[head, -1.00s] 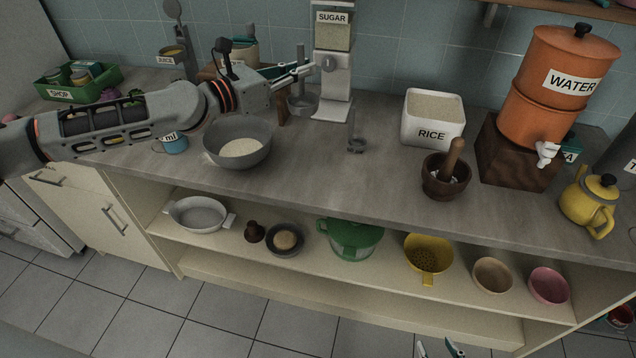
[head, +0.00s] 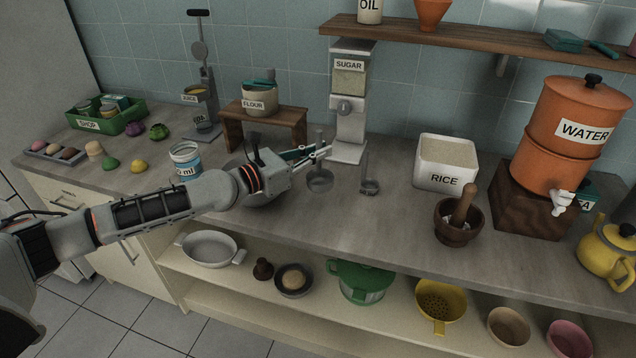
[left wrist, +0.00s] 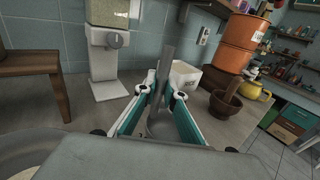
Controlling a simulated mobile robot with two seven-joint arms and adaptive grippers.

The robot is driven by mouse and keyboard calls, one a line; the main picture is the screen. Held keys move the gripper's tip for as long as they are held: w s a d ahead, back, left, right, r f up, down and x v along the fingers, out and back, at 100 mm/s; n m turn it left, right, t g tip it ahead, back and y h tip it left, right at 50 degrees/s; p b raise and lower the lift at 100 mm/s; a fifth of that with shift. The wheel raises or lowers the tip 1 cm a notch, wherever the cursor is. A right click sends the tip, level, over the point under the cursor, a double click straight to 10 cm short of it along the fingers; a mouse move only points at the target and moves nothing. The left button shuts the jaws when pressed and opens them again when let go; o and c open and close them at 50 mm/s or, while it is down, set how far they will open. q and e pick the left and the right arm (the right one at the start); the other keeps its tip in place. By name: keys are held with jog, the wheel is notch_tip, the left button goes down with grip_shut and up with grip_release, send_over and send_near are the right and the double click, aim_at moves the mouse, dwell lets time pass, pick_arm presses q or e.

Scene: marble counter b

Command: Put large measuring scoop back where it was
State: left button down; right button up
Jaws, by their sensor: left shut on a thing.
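My left gripper (head: 322,150) is shut on the upright handle of the large measuring scoop (head: 320,182), a grey metal cup with a tall handle. The scoop is in front of the sugar dispenser's foot and left of a smaller grey scoop (head: 369,187) on the counter. I cannot tell whether its cup touches the counter. In the left wrist view the handle (left wrist: 165,72) stands between the teal-lined fingers, and the cup is partly hidden below them. My right gripper is out of view.
The sugar dispenser (head: 348,110) stands behind the scoop, and a wooden stand (head: 232,130) with the flour jar is behind left. A grey bowl (head: 262,198) lies partly hidden under my left arm. The rice container (head: 445,160) and mortar (head: 456,222) are to the right.

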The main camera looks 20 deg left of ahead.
aim_at(316, 171)
pick_arm(q)
notch_tip(316, 171, down, 4)
jog(key=shift+f, duration=0.1)
jog(key=shift+a+f+b, duration=0.1)
jog(key=shift+f+b, duration=0.25)
jog(key=shift+b, duration=0.25)
jog(key=shift+f+b, duration=0.3)
jog(key=shift+f, duration=0.15)
notch_tip(316, 171, down, 4)
jog(key=shift+r+b, duration=0.25)
jog(key=shift+b, duration=0.9)
jog(key=shift+f, duration=0.25)
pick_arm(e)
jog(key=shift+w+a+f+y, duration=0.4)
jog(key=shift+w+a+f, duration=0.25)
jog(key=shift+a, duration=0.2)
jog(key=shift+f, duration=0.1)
